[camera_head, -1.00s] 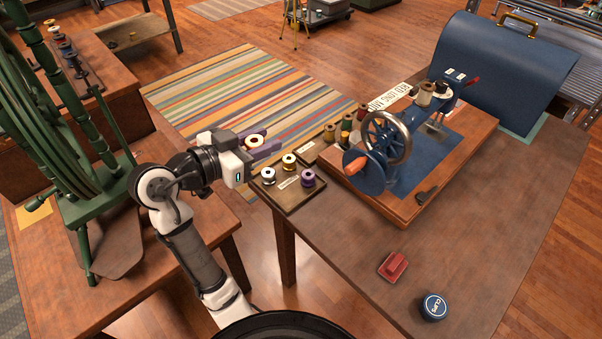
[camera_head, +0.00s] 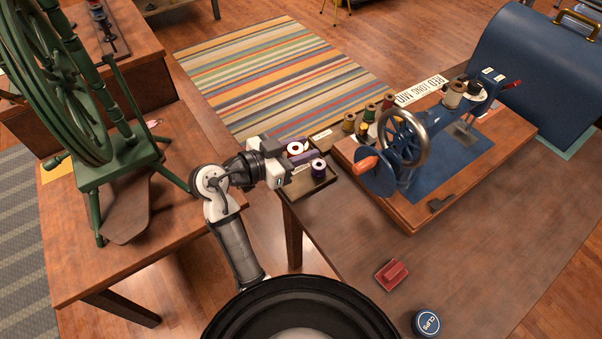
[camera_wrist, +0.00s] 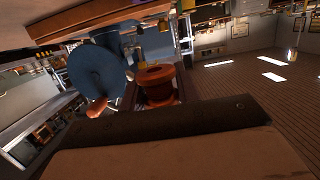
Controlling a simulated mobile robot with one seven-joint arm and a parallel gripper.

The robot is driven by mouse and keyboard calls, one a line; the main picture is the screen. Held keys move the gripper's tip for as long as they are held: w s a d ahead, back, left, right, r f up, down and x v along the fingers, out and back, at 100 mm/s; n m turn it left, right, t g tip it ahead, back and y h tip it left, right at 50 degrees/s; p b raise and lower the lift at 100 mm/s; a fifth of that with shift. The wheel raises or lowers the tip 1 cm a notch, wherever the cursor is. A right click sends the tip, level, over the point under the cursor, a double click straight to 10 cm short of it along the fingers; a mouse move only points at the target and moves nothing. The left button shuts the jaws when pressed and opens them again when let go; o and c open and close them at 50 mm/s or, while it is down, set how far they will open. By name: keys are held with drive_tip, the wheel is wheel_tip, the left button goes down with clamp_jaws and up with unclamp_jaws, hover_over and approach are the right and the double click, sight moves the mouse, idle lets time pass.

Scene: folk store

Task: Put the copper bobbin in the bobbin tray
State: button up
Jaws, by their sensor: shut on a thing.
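In the wrist view the bobbin (camera_wrist: 157,85) looks orange-copper and roughly upright. A purple bobbin (camera_head: 318,168) stands in the tray, right of my fingers.
The blue sewing machine (camera_head: 405,150) with its handwheel stands right of the tray, with several thread spools (camera_head: 366,128) behind. A red block (camera_head: 392,273) and a round clips tin (camera_head: 427,322) lie nearer. A green spinning wheel (camera_head: 110,165) stands on the left table.

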sight(301, 182)
wheel_tip(301, 182, down, 10)
drive_tip(key=shift+r+p, duration=0.1)
drive_tip(key=shift+p, duration=0.3)
drive_tip(key=shift+f+b, duration=0.3)
drive_tip(key=o, duration=1)
drive_tip(key=shift+c, duration=0.2)
drive_tip(key=shift+r, duration=0.15)
drive_tip(key=shift+r+p, duration=0.25)
drive_tip(key=shift+p, duration=0.2)
drive_tip(key=b+v, duration=0.3)
drive_tip(key=v, duration=0.9)
drive_tip(key=shift+a+f, duration=0.1)
drive_tip(key=shift+f, duration=0.1)
